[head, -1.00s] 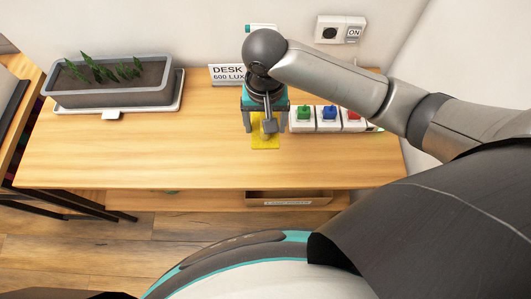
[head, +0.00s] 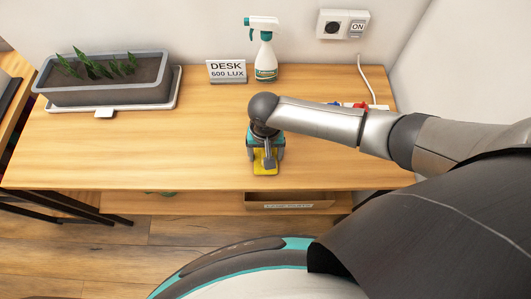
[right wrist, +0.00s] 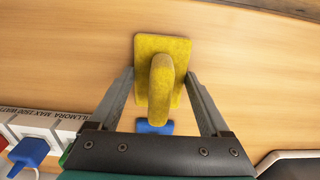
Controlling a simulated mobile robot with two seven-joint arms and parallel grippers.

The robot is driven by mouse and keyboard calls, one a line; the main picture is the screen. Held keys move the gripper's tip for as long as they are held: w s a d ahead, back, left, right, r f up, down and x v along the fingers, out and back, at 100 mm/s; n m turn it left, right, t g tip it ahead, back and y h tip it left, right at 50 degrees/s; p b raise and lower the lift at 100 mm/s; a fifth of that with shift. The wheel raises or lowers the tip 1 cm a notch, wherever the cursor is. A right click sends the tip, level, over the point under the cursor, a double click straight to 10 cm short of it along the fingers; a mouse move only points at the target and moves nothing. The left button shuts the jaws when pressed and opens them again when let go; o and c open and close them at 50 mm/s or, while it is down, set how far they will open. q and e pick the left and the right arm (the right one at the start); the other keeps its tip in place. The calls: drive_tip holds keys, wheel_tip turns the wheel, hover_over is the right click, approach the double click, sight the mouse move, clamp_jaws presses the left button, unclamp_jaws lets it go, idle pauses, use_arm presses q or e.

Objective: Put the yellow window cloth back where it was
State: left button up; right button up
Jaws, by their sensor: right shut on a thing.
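The yellow window cloth (head: 264,169) is at the front part of the wooden desk, below my right gripper (head: 266,158). In the right wrist view the cloth (right wrist: 163,62) is a flat yellow pad with a raised ridge down its middle. My right gripper (right wrist: 160,82) is shut on it, one finger at each side. I cannot tell whether the cloth touches the desk top or is just above it. My left gripper is not in view.
A spray bottle (head: 264,55) and a desk sign (head: 227,72) stand at the back. A planter (head: 105,92) sits at the left. A power strip (right wrist: 35,130) with coloured plugs is partly hidden by my arm. The desk's middle-left (head: 150,145) is clear.

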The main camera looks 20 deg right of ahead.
drive_tip(key=shift+f, duration=0.1)
drive_tip(key=o, duration=1)
wheel_tip(320, 180, up, 12)
drive_tip(key=p, duration=0.3)
drive_tip(key=shift+r, duration=0.2)
